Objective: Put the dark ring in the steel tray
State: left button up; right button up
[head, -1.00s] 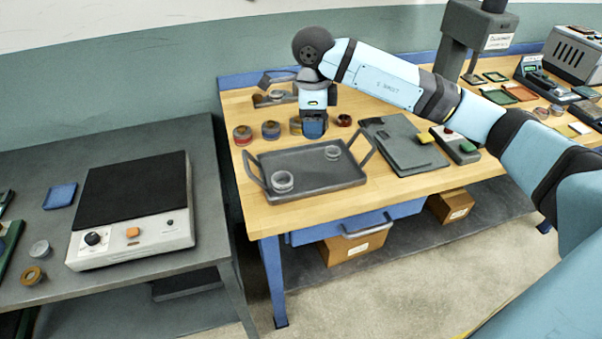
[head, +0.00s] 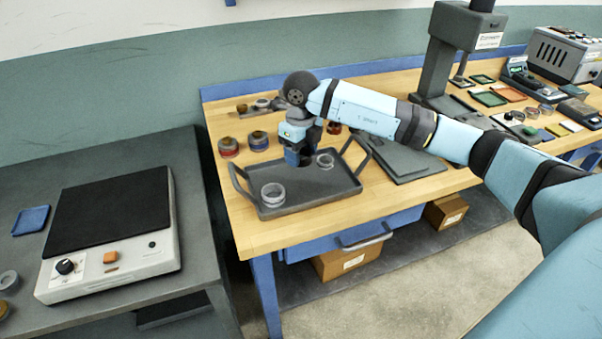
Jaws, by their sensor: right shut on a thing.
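The steel tray (head: 318,186) is a dark grey tray with raised handles at both ends, on the front left of the wooden bench. A pale ring (head: 273,195) lies in its left part and a smaller pale ring (head: 325,161) in its far right part. My right gripper (head: 299,161) points down over the far middle of the tray, between these rings. It is shut on a dark thing, apparently the dark ring, which the fingers mostly hide. I cannot tell whether it touches the tray floor. My left gripper is not in view.
Behind the tray stand a red-banded jar (head: 228,147), a blue-banded jar (head: 258,141) and a small reddish one (head: 334,128). Grey plates (head: 402,160) lie right of the tray. A hotplate-like device (head: 110,235) stands on the grey table at left.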

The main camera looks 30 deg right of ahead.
aim_at(301, 181)
notch_tip(301, 181, down, 6)
jog(key=shift+f, duration=0.45)
jog(key=shift+f, duration=0.15)
jog(key=o, duration=1)
